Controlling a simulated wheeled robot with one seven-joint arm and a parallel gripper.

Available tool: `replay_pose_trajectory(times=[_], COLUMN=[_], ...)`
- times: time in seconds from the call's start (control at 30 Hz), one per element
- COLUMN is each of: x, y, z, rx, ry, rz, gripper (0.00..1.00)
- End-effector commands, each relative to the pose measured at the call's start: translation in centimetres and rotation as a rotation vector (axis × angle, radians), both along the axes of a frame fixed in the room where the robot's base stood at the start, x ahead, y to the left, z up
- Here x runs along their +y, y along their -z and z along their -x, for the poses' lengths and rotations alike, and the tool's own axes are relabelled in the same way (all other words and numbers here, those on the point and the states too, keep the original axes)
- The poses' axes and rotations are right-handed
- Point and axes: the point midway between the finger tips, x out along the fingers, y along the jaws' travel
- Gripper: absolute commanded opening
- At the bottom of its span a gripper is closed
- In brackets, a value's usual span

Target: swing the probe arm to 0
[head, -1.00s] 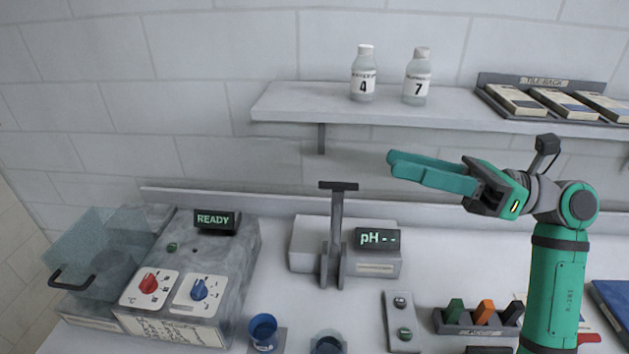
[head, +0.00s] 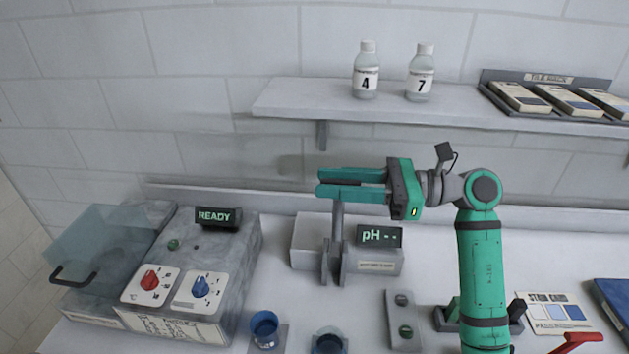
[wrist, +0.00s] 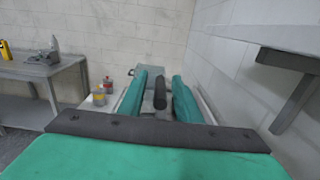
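The probe arm (head: 338,215) is a grey upright post with a dark crossbar on top, standing at the pH meter (head: 378,258), whose display reads "pH --". My gripper (head: 322,182) is level at the top of the post. Its two green fingers are apart, and they hide most of the crossbar in the head view. In the wrist view, the dark crossbar (wrist: 160,92) lies between the fingers of my gripper (wrist: 162,78), with a gap visible on each side. I cannot make out a 0 mark.
The shelf (head: 290,98) with bottles 4 (head: 366,75) and 7 (head: 420,78) is above and behind my gripper. The ozone washer (head: 230,270) reads READY at left. Blue cups (head: 264,328) and a two-knob block (head: 403,325) stand in front.

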Motion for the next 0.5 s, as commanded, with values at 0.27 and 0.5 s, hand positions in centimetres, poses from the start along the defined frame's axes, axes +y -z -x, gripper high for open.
replay_pose_trajectory(times=[0.27, 0.5], x=[3.2, 3.7], y=[0.0, 0.0], z=[0.0, 0.0], rx=[0.001, 0.001], ry=[-0.002, 0.000], rz=[0.000, -0.001], gripper=[0.31, 0.31])
